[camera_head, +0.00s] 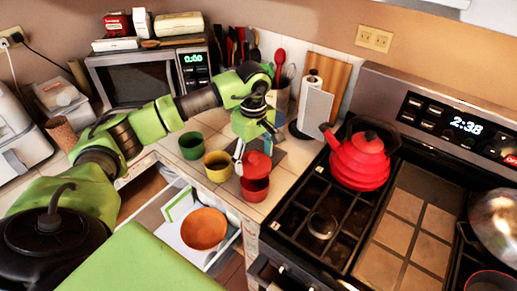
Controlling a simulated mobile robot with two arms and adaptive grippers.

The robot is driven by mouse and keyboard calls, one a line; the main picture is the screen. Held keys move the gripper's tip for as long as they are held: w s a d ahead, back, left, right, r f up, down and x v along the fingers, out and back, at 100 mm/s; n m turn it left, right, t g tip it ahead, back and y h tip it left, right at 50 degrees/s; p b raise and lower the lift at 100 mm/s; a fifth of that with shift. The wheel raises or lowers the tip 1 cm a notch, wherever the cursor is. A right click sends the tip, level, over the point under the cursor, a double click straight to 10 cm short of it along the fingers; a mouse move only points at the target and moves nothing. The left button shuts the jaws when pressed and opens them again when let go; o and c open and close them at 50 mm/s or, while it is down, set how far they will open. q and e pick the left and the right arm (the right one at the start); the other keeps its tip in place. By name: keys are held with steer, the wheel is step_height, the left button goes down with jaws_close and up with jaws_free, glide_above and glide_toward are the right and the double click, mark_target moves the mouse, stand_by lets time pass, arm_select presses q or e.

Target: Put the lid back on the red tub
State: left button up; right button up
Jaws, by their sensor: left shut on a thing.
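The red tub (255,190) stands on the tiled counter, left of the stove. The red lid (259,162) is over its mouth and looks slightly raised on the near side; I cannot tell whether it touches the rim. My left gripper (241,158) comes down from above at the lid's left side and is shut on the lid. The exact grip is small and partly hidden. My right gripper is out of view.
A yellow tub (217,167) and a green tub (191,146) stand close on the left. A red kettle (358,160) is on the stove at right. Below, an open drawer (178,212) holds an orange bowl (204,229). A paper towel holder (314,108) stands behind.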

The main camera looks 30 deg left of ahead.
arm_select(q)
steer(key=shift+s+f+b, duration=0.15)
steer(key=shift+f+b, duration=0.15)
steer(key=shift+f, duration=0.35)
steer(key=f+b, duration=0.1)
steer(key=f, duration=0.1)
steer(key=f+b, duration=0.1)
steer(key=shift+w+f, duration=0.2)
steer(key=shift+f, duration=0.15)
steer(key=shift+f+b, duration=0.55)
steer(key=shift+f, duration=0.05)
steer(key=shift+b, duration=0.4)
stand_by(0.5)
steer(key=shift+f+b, duration=0.1)
steer(key=shift+b, duration=0.45)
stand_by(0.7)
stand_by(0.4)
steer(key=o, duration=1.3)
steer(key=shift+c, duration=0.2)
